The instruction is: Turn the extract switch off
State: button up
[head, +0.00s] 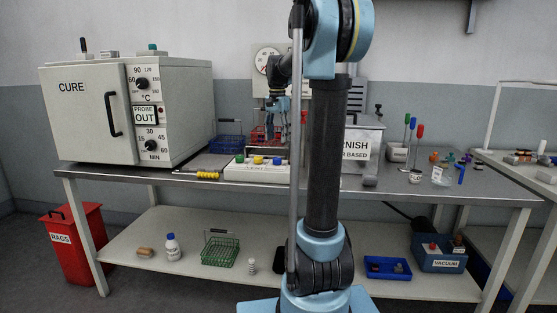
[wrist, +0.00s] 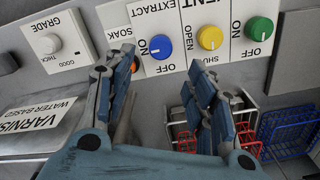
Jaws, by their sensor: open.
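A pale switch box (head: 245,173) lies near the front edge of the bench, with coloured round knobs on top. In the wrist view the blue knob (wrist: 160,47) sits on the strip marked EXTRACT, with ON printed beside it. The yellow knob (wrist: 210,37) is marked OPEN and SHUT, and the green knob (wrist: 260,29) ON and OFF. My gripper (wrist: 164,78) is open and empty, its fingers apart and below the blue knob in the picture. In the head view my gripper (head: 278,115) hangs above the bench.
A grade dial (wrist: 50,42) and varnish tank (wrist: 45,118) show left in the wrist view. Red (wrist: 190,141) and blue (wrist: 288,133) baskets stand right. The cure oven (head: 95,115) fills the bench's left end. A yellow-handled tool (head: 205,175) lies left of the switch box.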

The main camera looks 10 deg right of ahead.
aim_at(277, 158)
notch_tip(277, 158, down, 10)
jog(key=shift+r, duration=0.1)
dwell(0.4)
